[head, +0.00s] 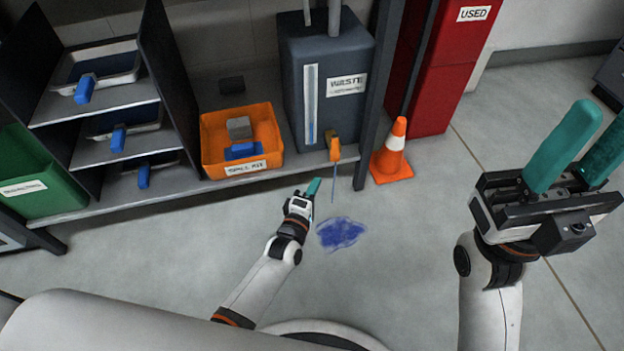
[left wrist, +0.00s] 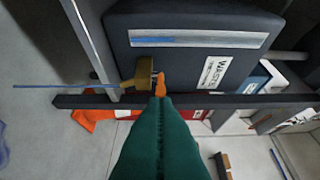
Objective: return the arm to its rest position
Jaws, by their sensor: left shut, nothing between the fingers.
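My left gripper (head: 314,186) is low in front of the shelf, its teal fingers closed together and empty. In the left wrist view its fingers (left wrist: 160,100) point toward the orange tap handle (left wrist: 160,84) on the dark waste tank (left wrist: 190,60). I cannot tell whether they touch it. In the head view the tap (head: 335,150) is at the tank's foot, with a thin blue stream (head: 334,190) below it. My right gripper (head: 588,125) is raised at the right, its two teal fingers apart and nothing between them.
A blue puddle (head: 341,233) lies on the floor beside my left gripper. An orange cone (head: 394,150) stands right of the shelf post, by a red cabinet (head: 450,70). An orange spill bin (head: 215,150) sits on the shelf, left of the tank. The floor in front is otherwise clear.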

